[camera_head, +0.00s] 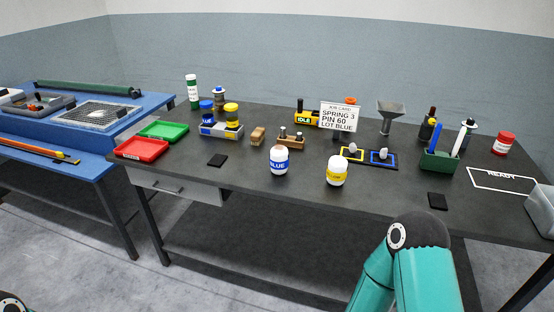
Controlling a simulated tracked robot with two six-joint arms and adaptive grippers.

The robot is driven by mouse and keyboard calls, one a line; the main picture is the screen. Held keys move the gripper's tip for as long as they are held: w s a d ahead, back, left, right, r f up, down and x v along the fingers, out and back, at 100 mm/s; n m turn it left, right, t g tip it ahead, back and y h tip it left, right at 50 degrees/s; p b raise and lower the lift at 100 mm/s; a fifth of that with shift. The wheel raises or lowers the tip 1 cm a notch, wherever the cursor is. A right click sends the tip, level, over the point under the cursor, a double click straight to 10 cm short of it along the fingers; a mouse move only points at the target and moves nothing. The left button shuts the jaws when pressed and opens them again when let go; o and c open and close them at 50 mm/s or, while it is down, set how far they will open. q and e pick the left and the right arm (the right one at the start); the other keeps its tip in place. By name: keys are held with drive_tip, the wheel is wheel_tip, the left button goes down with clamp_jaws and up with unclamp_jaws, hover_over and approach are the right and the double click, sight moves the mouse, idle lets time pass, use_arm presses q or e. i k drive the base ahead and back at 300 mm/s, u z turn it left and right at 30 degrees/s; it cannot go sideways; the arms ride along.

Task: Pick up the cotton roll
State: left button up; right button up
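No thing in the camera_head view is clearly a cotton roll. Small white lumps sit by a yellow-framed square (352,148) and a blue-framed square (382,153) on the dark table (240,190); they are too small to identify. A white jar with a blue label (279,161) and a white jar with a yellow label (337,171) stand upright near the table's front. My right arm shows at the lower right, but its gripper is out of the picture. Only a bit of my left arm shows at the lower left corner; its gripper is out of view.
Red (142,149) and green (164,131) trays lie at the table's left. A job card (341,117), funnel (390,115), green holder (440,160) and red jar (503,144) stand behind or right. A blue table (70,140) adjoins left. The front middle is mostly clear.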

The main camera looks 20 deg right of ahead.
sight(279, 156)
drive_tip(key=i, duration=0.9)
drive_tip(key=z, duration=0.05)
